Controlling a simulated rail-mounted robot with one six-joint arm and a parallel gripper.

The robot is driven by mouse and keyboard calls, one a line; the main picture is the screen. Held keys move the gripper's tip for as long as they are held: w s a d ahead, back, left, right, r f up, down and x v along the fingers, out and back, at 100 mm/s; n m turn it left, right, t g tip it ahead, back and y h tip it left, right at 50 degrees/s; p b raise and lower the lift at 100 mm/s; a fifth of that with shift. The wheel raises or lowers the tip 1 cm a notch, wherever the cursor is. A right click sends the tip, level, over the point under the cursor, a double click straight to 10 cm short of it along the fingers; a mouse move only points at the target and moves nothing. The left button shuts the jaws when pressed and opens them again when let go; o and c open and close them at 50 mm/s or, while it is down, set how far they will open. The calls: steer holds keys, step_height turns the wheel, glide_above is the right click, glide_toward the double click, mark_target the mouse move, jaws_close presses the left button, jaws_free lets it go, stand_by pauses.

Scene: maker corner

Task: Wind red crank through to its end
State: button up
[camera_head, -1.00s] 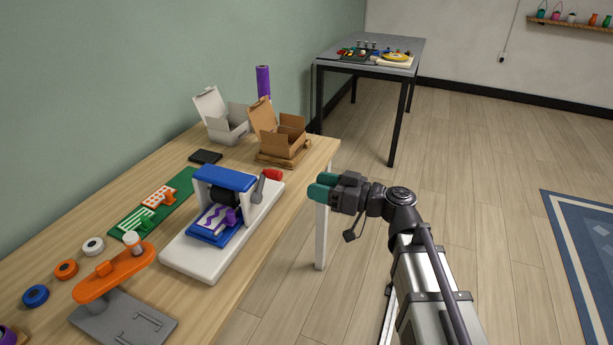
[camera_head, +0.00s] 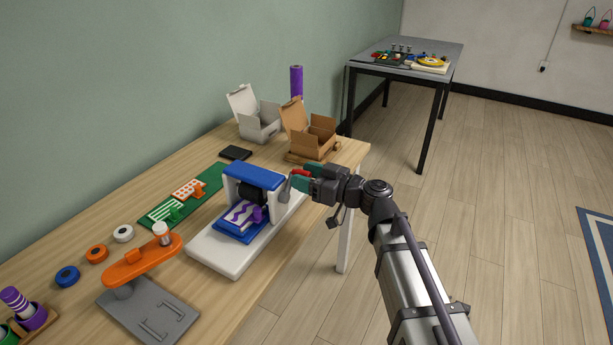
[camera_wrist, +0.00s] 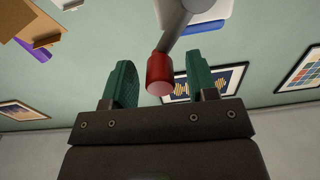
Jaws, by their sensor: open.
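The red crank knob (camera_head: 300,172) sits on a grey crank arm (camera_head: 285,189) at the right side of a small press with a blue top (camera_head: 254,175) and white base (camera_head: 222,252). My gripper (camera_head: 306,176) is at the knob, with its green fingers open. In the wrist view the red knob (camera_wrist: 160,73) lies between the two green fingertips (camera_wrist: 163,80), with space on both sides of it. The grey crank arm (camera_wrist: 175,22) runs up from the knob. A black roller and a purple-patterned sheet on a blue plate show in the press.
An orange lever tool (camera_head: 145,262) on a grey base stands at the front of the wooden table. White (camera_head: 240,96) and brown (camera_head: 295,118) open boxes stand behind the press. A black-legged table (camera_head: 372,68) is farther back.

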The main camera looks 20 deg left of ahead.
jaws_close()
stand_by(0.4)
steer(key=shift+s+r, duration=0.1)
steer(key=shift+s, duration=0.05)
